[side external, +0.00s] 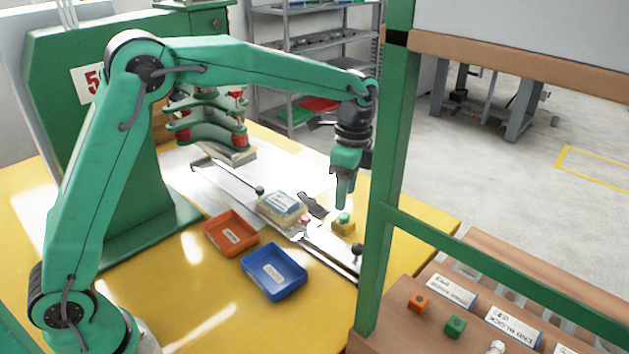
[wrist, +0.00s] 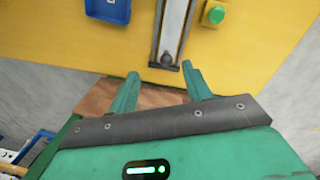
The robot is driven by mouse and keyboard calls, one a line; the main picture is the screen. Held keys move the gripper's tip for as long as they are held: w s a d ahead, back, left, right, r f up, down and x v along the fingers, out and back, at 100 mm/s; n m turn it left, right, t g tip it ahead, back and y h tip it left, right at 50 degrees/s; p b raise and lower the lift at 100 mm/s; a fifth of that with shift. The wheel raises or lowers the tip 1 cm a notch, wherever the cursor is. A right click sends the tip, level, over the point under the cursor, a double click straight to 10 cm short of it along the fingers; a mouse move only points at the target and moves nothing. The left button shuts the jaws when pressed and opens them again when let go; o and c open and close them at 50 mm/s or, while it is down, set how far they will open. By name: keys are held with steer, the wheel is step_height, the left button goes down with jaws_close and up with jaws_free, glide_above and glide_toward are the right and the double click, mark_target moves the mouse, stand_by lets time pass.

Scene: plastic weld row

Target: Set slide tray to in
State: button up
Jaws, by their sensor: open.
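The slide tray (side external: 282,208) looks like a pale block with a blue-and-white label, sitting part-way along a metal rail (side external: 325,243), clear of the green press head (side external: 212,135). The rail's outer end, with a dark round knob, also shows in the wrist view (wrist: 167,60). My gripper (side external: 343,203) is open and empty, and in the side view appears above or behind a green button on a yellow block (side external: 343,225). In the wrist view, my gripper's two green fingers (wrist: 160,88) stand apart, just short of the rail's end. The tray itself is not visible there.
An orange bin (side external: 230,235) and a blue bin (side external: 274,272) stand on the yellow table in front of the rail. A green post (side external: 385,180) rises at the right. A brown bench (side external: 450,300) with small blocks lies right of it.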

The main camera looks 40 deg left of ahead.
mark_target(358, 243)
step_height(358, 243, down, 6)
steer(key=w+d+m+g, duration=0.1)
steer(key=w+d+m, duration=0.1)
steer(key=d, duration=0.1)
steer(key=shift+w+r, duration=0.2)
steer(key=shift+w, duration=0.2)
steer(key=shift+f, duration=0.15)
steer(key=shift+s+f, duration=0.25)
steer(key=shift+f, duration=1)
steer(key=shift+s+f, duration=0.25)
steer(key=shift+f, duration=0.95)
steer(key=shift+s+f, duration=0.25)
steer(key=shift+f, duration=1)
jaws_close()
